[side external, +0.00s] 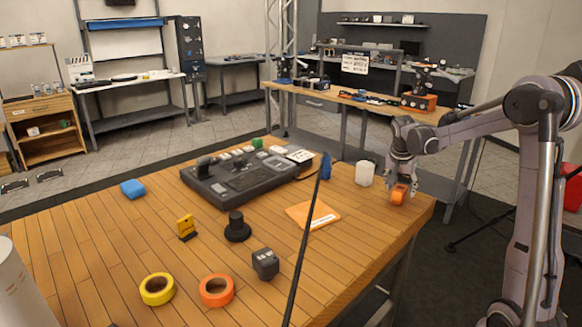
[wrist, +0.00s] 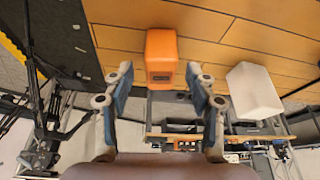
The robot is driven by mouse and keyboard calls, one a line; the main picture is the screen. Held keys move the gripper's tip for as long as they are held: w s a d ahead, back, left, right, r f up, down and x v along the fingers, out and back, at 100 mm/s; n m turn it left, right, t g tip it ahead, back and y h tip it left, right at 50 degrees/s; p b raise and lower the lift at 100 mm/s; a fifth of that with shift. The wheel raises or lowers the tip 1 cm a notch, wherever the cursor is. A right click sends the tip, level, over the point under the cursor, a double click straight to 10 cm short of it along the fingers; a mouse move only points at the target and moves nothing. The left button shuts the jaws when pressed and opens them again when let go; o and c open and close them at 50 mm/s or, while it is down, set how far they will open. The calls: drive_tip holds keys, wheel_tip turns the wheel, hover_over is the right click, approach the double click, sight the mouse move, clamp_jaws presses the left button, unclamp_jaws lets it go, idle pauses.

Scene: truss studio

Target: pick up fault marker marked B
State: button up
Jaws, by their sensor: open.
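An orange block (side external: 398,194) stands on the wooden table near its right corner, and it also shows in the wrist view (wrist: 161,50), with a small dark mark on its lower face. I cannot read a letter on it, so I cannot tell whether it is the fault marker marked B. My gripper (side external: 401,178) is just above and around the upper part of the block in the side view. In the wrist view my gripper (wrist: 159,72) is open, with one finger to each side of the block and gaps visible. A yellow upright piece (side external: 186,228) stands at the left of the table.
A white block (side external: 365,174) stands close to the orange block, and it is to the right in the wrist view (wrist: 254,90). The table edge (side external: 415,228) is near my gripper.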

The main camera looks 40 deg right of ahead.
drive_tip(key=shift+x, duration=1.25)
clamp_jaws()
drive_tip(key=shift+r, duration=0.15)
